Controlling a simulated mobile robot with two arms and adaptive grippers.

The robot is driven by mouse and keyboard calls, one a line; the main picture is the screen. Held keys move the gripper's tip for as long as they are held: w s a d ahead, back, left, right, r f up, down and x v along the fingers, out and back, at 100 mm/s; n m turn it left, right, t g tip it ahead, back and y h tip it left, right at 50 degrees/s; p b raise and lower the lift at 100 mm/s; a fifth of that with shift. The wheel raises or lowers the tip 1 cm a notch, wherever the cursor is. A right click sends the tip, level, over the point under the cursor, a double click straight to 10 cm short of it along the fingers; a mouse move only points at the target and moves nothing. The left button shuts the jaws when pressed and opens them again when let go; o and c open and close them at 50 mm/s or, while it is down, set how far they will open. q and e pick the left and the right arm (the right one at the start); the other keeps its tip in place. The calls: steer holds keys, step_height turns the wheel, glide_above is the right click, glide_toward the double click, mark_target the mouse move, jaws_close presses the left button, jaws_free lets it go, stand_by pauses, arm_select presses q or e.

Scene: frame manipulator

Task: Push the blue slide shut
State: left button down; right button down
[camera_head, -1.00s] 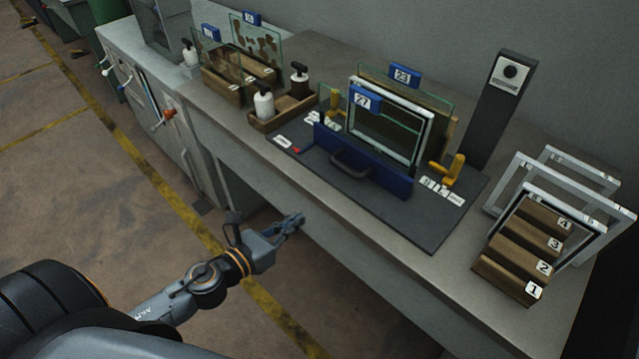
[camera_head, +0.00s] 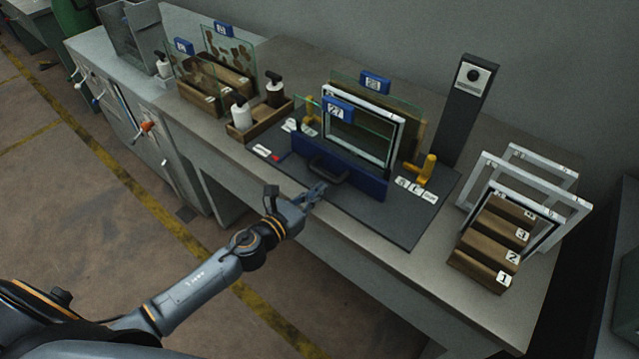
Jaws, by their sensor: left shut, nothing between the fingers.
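The blue slide (camera_head: 364,184) is a low blue block with a dark handle (camera_head: 327,170) on its front face. It sits on a dark base plate (camera_head: 400,222) on the bench, in front of a white frame (camera_head: 398,128) with a glass pane tagged 27. My left gripper (camera_head: 316,190) is shut and empty. It is at the front edge of the base plate, just in front of the handle; I cannot tell whether it touches anything. My right gripper does not show.
Yellow clamps stand at the left and right (camera_head: 424,170) of the slide. A dark post (camera_head: 466,105) stands behind. A numbered wooden rack (camera_head: 490,240) with white frames is at right. A wooden tray (camera_head: 262,125) with bottles is at left.

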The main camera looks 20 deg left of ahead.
mark_target(328, 181)
arm_select(q)
steer(key=shift+w+d+r, duration=0.1)
steer(key=shift+w+d, duration=0.05)
steer(key=shift+w, duration=0.3)
steer(key=x, duration=0.4)
steer(key=shift+w+d+r, duration=0.1)
steer(key=shift+w+r, duration=0.1)
steer(key=shift+s, duration=0.1)
